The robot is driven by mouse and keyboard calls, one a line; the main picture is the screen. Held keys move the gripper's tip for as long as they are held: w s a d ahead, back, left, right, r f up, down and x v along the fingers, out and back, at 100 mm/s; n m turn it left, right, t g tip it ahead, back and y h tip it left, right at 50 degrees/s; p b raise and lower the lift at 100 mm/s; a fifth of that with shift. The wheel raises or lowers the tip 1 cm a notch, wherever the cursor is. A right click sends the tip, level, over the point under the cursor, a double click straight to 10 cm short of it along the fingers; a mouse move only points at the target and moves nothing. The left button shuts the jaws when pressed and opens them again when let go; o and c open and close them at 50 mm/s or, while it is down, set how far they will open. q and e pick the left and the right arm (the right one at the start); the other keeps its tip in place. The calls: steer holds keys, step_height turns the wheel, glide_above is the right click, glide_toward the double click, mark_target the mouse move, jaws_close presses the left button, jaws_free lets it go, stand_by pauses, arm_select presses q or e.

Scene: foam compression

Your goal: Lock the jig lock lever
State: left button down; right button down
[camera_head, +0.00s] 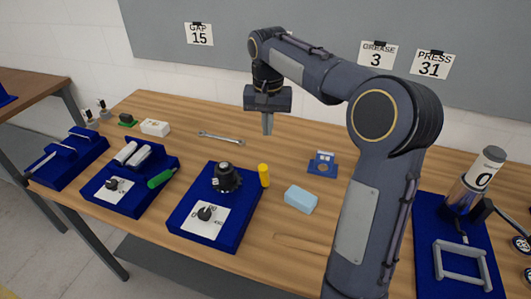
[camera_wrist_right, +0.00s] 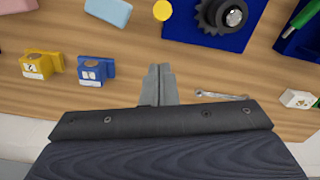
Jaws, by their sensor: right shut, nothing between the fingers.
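My right gripper (camera_head: 267,128) is shut and empty, held above the back of the table, apart from everything on it. Its closed fingers also show in the right wrist view (camera_wrist_right: 159,72). A blue base (camera_head: 183,228) at mid-table carries a dark toothed round part (camera_head: 227,178) and a black knob (camera_head: 205,213) on a white dial card. The toothed part also shows in the right wrist view (camera_wrist_right: 232,14). I cannot tell which part is the jig lock lever. My left gripper is not in view.
A yellow cylinder (camera_head: 264,175), light-blue foam block (camera_head: 300,199) and small blue block (camera_head: 322,168) stand right of the base. A wrench (camera_head: 220,138) lies behind it. Other blue stations stand left, and one with a grey frame (camera_head: 462,268) stands right. My arm hides some table.

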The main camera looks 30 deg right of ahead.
mark_target(264, 178)
steer(key=shift+w+d+m+g, duration=0.2)
steer(key=shift+w+d, duration=0.1)
steer(key=shift+w, duration=0.35)
steer(key=shift+w+d+m+g, duration=0.1)
steer(key=shift+w+d+m, duration=0.15)
steer(key=shift+w, duration=0.35)
steer(key=shift+f+h, duration=0.15)
steer(key=shift+h, duration=0.15)
steer(key=s+a+f+p, duration=0.2)
steer(key=s+f, duration=0.1)
steer(key=f, duration=0.7)
steer(key=shift+f, duration=0.4)
steer(key=shift+s, duration=0.15)
